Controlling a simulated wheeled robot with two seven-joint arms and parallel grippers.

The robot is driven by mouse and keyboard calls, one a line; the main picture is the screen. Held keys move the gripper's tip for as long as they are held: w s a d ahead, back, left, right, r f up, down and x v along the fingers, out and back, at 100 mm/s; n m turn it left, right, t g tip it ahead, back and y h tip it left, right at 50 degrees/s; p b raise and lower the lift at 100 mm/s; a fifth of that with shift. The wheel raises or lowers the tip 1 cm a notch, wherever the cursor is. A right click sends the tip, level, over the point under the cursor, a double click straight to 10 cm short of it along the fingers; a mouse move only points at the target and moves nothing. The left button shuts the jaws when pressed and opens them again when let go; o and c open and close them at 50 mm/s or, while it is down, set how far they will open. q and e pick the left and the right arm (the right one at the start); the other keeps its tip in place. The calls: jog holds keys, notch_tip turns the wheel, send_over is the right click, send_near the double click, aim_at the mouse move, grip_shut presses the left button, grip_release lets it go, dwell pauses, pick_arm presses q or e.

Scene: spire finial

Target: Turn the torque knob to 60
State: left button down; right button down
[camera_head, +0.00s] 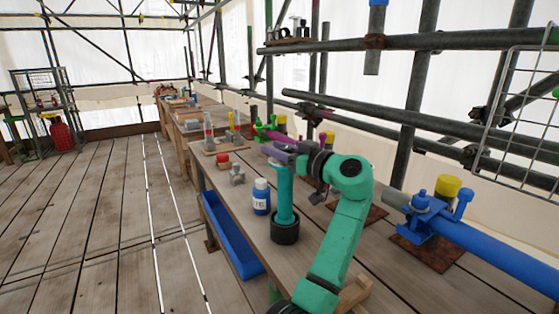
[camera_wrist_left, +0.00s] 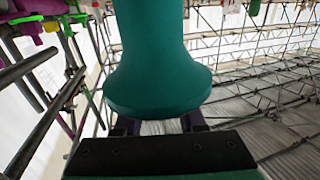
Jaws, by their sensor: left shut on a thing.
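A teal upright tool with a flared lower end (camera_head: 285,190) stands in a black round base (camera_head: 285,232) on the workbench. My left gripper (camera_head: 277,153), with purple fingers, is at its top and shut on it. The same flared teal body (camera_wrist_left: 160,65) fills the middle of the left wrist view, just beyond the gripper (camera_wrist_left: 155,125). The fingers cover the top of the tool in the head view. I cannot make out a torque scale, a number or which part is the knob. My right gripper is not in view.
A blue and white bottle (camera_head: 261,198) stands close left of the tool. A blue trough (camera_head: 228,238) runs along the bench's left side. A blue pipe with a clamp (camera_head: 490,243) lies at the right. Scaffold tubes (camera_head: 400,40) cross behind.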

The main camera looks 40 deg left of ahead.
pick_arm(q)
jog(key=n+g, duration=0.1)
jog(key=g, duration=0.1)
jog(key=n+g, duration=0.1)
jog(key=g, duration=0.1)
jog(key=shift+s+r+n, duration=0.15)
jog(key=shift+s+n, duration=0.2)
jog(key=shift+n, duration=0.05)
jog(key=n+g, duration=0.1)
jog(key=n+g+h+p, duration=0.1)
jog(key=g, duration=0.1)
jog(key=shift+s, duration=0.25)
jog(key=shift+s+d+n+g+h+p, duration=0.15)
jog(key=shift+n+g+h+p, duration=0.25)
jog(key=shift+g, duration=0.5)
jog(key=shift+f, duration=0.2)
jog(key=c, duration=0.5)
grip_release()
jog(key=shift+r, duration=0.15)
